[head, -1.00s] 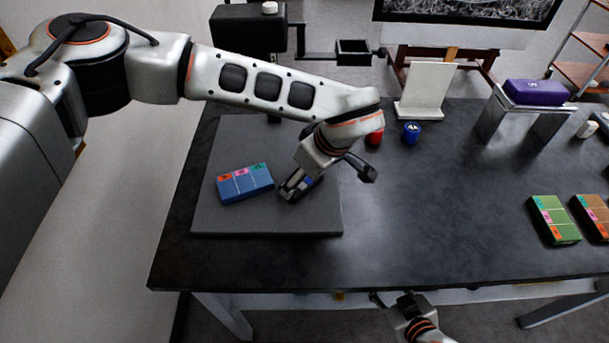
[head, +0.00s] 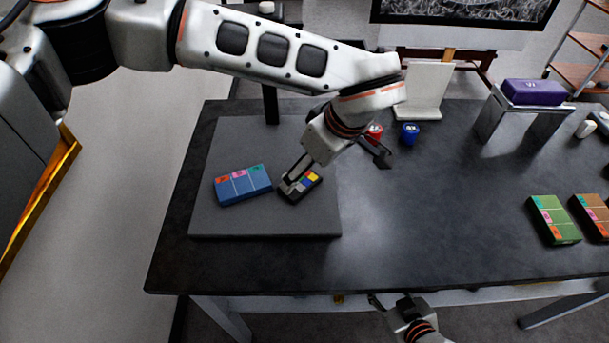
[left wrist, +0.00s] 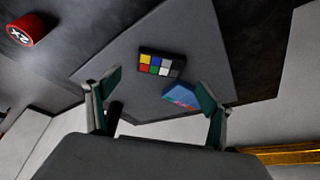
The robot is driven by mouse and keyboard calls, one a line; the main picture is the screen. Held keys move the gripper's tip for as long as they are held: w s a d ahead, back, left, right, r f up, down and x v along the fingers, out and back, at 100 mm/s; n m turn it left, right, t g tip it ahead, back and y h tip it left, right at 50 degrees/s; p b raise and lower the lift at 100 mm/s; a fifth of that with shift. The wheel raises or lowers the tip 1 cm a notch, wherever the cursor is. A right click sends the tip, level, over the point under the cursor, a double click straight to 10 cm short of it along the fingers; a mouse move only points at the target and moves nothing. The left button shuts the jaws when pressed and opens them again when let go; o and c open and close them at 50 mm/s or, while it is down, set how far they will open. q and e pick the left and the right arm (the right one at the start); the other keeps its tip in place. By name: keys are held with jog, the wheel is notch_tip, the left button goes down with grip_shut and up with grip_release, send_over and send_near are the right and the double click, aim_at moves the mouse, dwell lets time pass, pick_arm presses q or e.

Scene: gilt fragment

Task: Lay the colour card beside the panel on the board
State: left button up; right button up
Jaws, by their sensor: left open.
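The colour card (head: 311,180), a dark card with several coloured squares, lies on the grey board (head: 250,222), just right of the blue panel (head: 243,184) with a small gap. My left gripper (head: 291,180) is open above the card and hides part of it in the head view. In the left wrist view, the card (left wrist: 160,65) lies beyond the open fingers (left wrist: 158,86), clear of them, with the panel (left wrist: 180,97) close beside it. My right gripper (head: 393,301) is at the table's front edge, too small to judge its jaws.
A red pot (head: 374,133) and a blue pot (head: 410,134) stand behind the board's right side. A white stand (head: 427,90) is behind them. A purple box (head: 533,92) sits on a grey bridge. Green (head: 554,220) and brown (head: 594,217) panels lie at right. The middle table is bare.

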pick_arm(q)
jog(key=v, duration=0.6)
dwell(0.4)
